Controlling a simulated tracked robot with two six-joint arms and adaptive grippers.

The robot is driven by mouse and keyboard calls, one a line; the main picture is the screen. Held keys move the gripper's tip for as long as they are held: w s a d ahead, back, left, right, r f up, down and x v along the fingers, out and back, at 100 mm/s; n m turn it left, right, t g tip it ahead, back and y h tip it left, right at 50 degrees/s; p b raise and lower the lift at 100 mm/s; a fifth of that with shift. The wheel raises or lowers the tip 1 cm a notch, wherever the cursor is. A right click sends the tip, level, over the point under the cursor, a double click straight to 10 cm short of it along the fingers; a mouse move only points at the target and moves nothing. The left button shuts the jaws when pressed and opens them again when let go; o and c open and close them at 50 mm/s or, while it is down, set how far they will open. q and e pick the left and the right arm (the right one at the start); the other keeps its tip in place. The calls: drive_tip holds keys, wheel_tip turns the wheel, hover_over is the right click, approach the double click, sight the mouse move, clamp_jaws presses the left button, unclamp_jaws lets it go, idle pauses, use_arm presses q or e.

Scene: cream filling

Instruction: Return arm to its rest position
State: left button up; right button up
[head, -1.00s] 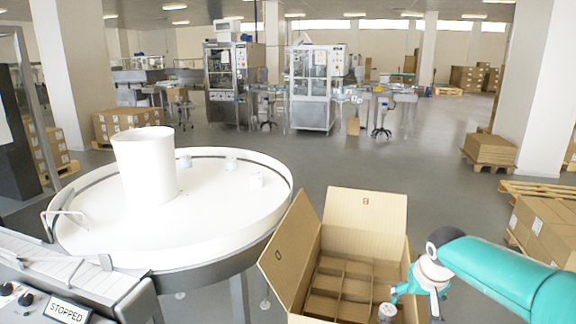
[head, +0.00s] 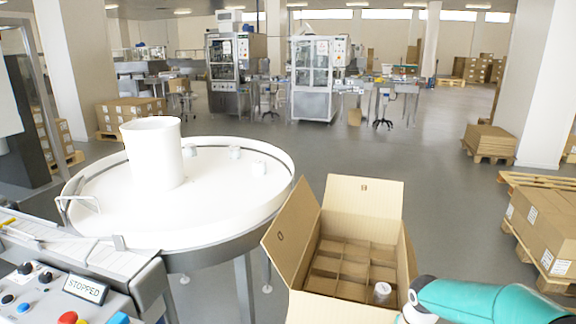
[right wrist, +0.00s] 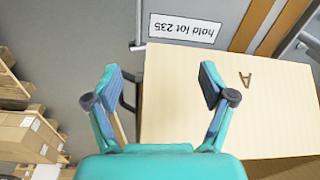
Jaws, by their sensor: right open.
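My right arm (head: 470,302) is teal and comes in at the lower right of the head view, beside the carton's right edge. Its gripper is mostly cut off there by the bottom edge. In the right wrist view my right gripper (right wrist: 160,88) is open and empty, its two fingers apart with a tan cardboard panel (right wrist: 235,110) marked "A" in front of them. The open carton (head: 285,245) has a divider grid. One jar with a pale lid (head: 381,292) stands in a cell at its front right. My left gripper is not in view.
A control panel (head: 60,300) reads "STOPPED". Boxes on a pallet (head: 545,225) stand at the right. An upside-down label (right wrist: 182,28) reads "hold lot 235".

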drive_tip(key=s+a+f+g, duration=0.1)
drive_tip(key=s+a+f, duration=0.1)
drive_tip(key=s+f, duration=0.2)
drive_tip(key=s+a+f+y, duration=0.1)
drive_tip(key=s+a+f, duration=0.1)
drive_tip(key=s+f, duration=0.1)
drive_tip(key=s+a+f+g+y, duration=0.1)
drive_tip(key=s+a+f, duration=0.2)
drive_tip(key=s+f, duration=0.1)
drive_tip(key=shift+s+a+f+g+p, duration=0.1)
drive_tip(key=shift+s+f+g+p, duration=0.2)
drive_tip(key=shift+f+p, duration=0.05)
drive_tip(key=s+a+f+t+y, duration=0.1)
drive_tip(key=s+a+f, duration=0.1)
drive_tip(key=s, duration=0.4)
drive_tip(key=s+a+f+t, duration=0.1)
drive_tip(key=s+a+f, duration=0.2)
drive_tip(key=s+a, duration=0.2)
drive_tip(key=shift+s+m+y, duration=0.4)
drive_tip(key=shift+s, duration=0.7)
drive_tip(key=shift+f, duration=0.1)
